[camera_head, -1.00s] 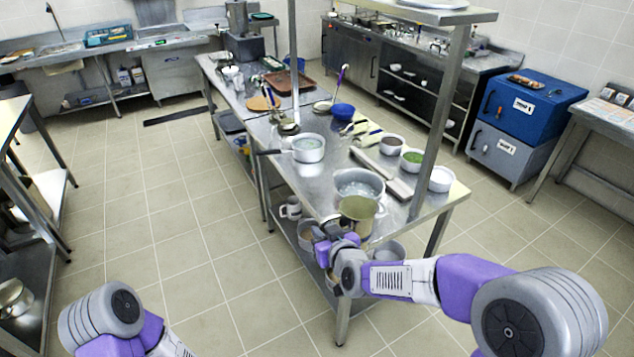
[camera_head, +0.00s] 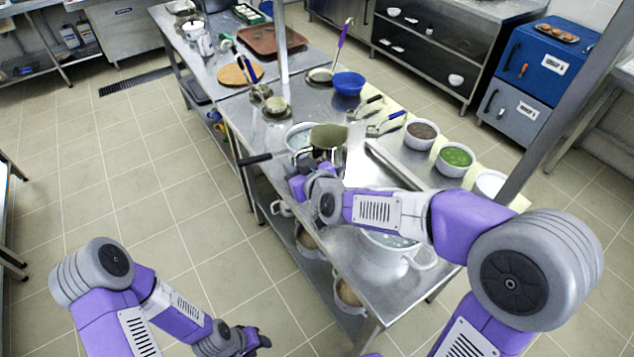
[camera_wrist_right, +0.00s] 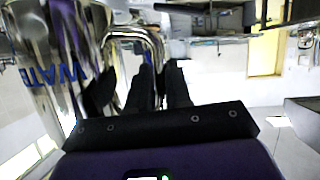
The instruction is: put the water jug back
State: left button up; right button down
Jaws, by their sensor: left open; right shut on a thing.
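The water jug (camera_head: 328,139) is a shiny metal jug, upright in the head view. In the right wrist view its wall (camera_wrist_right: 50,65) carries blue letters reading "WATE", upside down in that picture. My right gripper (camera_head: 302,175) is shut on the jug's handle, which shows in the right wrist view (camera_wrist_right: 151,38). The jug overlaps the saucepan (camera_head: 296,132) in the picture; I cannot tell how high above the table it is. My left gripper (camera_head: 258,341) is open and empty, low over the floor, away from the table.
A large pot (camera_head: 420,260) stands near the table's front, partly hidden by my right arm. The saucepan's black handle juts past the table's left edge. Bowls of brown and green food (camera_head: 455,158), a blue bowl (camera_head: 348,83) and several ladles stand farther back.

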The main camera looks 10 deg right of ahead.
jog(key=shift+f+b, duration=0.4)
notch_tip(320, 180, down, 10)
jog(key=b, duration=0.5)
jog(key=shift+r, duration=0.15)
jog(key=shift+w, duration=0.1)
jog(key=shift+b, duration=0.3)
jog(key=c, duration=1.1)
grip_release()
jog(key=shift+f, duration=0.2)
jog(key=shift+o, duration=0.2)
